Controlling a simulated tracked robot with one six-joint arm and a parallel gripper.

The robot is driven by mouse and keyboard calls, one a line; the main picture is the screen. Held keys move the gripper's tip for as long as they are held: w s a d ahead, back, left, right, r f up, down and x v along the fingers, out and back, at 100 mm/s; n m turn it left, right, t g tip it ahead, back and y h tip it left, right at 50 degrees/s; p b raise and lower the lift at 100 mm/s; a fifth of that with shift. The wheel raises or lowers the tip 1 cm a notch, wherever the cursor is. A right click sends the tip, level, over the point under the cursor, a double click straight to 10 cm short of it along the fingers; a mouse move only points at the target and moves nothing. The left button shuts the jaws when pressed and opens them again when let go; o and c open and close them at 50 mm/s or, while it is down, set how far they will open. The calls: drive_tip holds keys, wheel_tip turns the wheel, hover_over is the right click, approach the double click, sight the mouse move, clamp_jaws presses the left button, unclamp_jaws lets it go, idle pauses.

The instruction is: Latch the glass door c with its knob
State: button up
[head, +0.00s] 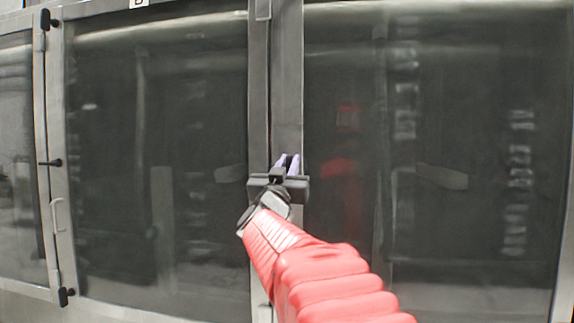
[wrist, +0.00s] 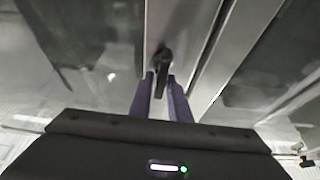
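Glass doors in grey metal frames fill the head view, with a large dark pane (head: 155,170) on the left and another (head: 440,160) on the right. No letter c is readable, so I cannot tell which door is c. My gripper (head: 287,162) is at the upright frame between these panes. In the wrist view a black knob (wrist: 165,62) stands on the metal frame (wrist: 195,22). The purple fingertips of my gripper (wrist: 161,82) lie on either side of its lower end, with little gap, and look closed on it. The knob is hidden in the head view.
A black knob (head: 50,163) and a pale pull handle (head: 57,214) are on the left frame. Black fittings (head: 47,20) sit at its top and bottom (head: 66,296). A cut-off letter label (head: 138,3) is at the top edge. The panes reflect my red arm.

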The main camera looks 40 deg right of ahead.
clamp_jaws()
drive_tip(key=shift+m, duration=0.6)
drive_tip(key=m+g, duration=0.2)
drive_tip(key=m, duration=0.2)
drive_tip(key=m+g+h, duration=0.1)
drive_tip(key=m+g, duration=0.1)
drive_tip(key=m, duration=0.2)
drive_tip(key=s+m+g, duration=0.1)
drive_tip(key=m+g, duration=0.1)
drive_tip(key=m, duration=0.2)
drive_tip(key=shift+d+f+h, duration=0.3)
drive_tip(key=shift+d+h, duration=0.1)
drive_tip(key=m, duration=0.2)
drive_tip(key=m+g, duration=0.1)
drive_tip(key=m, duration=0.1)
drive_tip(key=m+g+y, duration=0.1)
drive_tip(key=m, duration=0.1)
drive_tip(key=shift+s+d+f, duration=0.15)
drive_tip(key=shift+s+f, duration=0.05)
drive_tip(key=shift+f, duration=0.2)
drive_tip(key=shift+f+m+g+y, duration=0.2)
drive_tip(key=shift+m+y, duration=0.1)
drive_tip(key=shift+m, duration=0.45)
drive_tip(key=shift+f+m+g+y, duration=0.2)
drive_tip(key=shift+m+y, duration=0.1)
drive_tip(key=shift+m, duration=0.45)
drive_tip(key=shift+d, duration=0.1)
